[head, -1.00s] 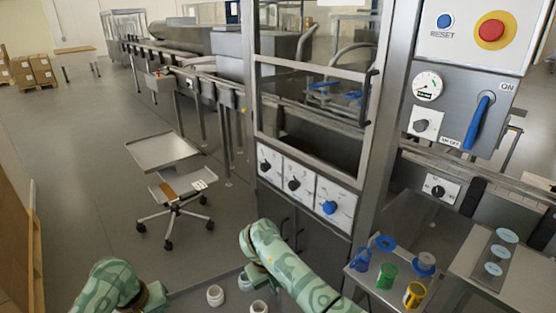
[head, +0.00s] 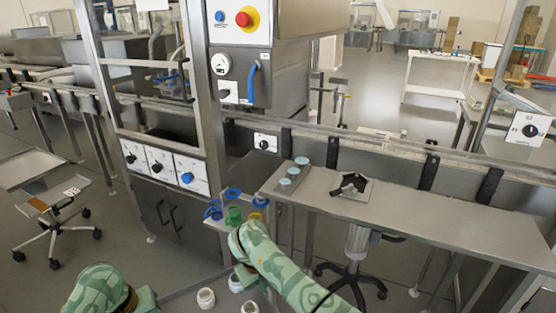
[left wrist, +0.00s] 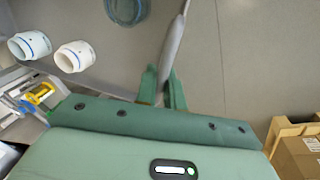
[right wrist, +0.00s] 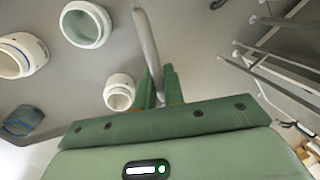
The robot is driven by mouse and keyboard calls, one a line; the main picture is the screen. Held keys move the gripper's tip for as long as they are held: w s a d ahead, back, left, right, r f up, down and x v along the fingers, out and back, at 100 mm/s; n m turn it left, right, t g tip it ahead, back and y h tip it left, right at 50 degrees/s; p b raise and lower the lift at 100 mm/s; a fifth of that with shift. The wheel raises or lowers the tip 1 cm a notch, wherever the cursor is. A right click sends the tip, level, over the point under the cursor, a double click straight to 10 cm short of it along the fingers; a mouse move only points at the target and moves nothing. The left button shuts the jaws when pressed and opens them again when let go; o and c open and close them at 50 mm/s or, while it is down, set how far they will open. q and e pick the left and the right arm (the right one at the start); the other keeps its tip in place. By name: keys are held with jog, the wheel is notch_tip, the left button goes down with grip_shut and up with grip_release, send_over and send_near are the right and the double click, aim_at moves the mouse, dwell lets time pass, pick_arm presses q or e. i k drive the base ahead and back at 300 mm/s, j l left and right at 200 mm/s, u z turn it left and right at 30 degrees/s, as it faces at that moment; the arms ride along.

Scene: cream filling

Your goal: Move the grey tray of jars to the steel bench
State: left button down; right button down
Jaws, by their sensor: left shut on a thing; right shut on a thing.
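The grey tray (head: 182,304) shows at the bottom of the head view, with white jars (head: 206,298) standing on it. My left gripper (left wrist: 163,88) is shut on the tray's rim (left wrist: 173,50), with two white jars (left wrist: 75,56) and a dark bluish round thing (left wrist: 127,10) beyond. My right gripper (right wrist: 160,88) is shut on the opposite rim (right wrist: 148,45), with several jars (right wrist: 85,24) close by. Part of the tray is cut off by the head view's lower edge. The steel bench (head: 420,215) stands ahead to the right.
The bench carries a strip with teal discs (head: 289,181) and a black item on a plate (head: 352,184); its right part is bare. A stool (head: 355,275) is under the bench. A cabinet machine (head: 175,215) stands left.

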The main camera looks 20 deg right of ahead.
aim_at(456, 217)
jog(key=z, duration=1.65)
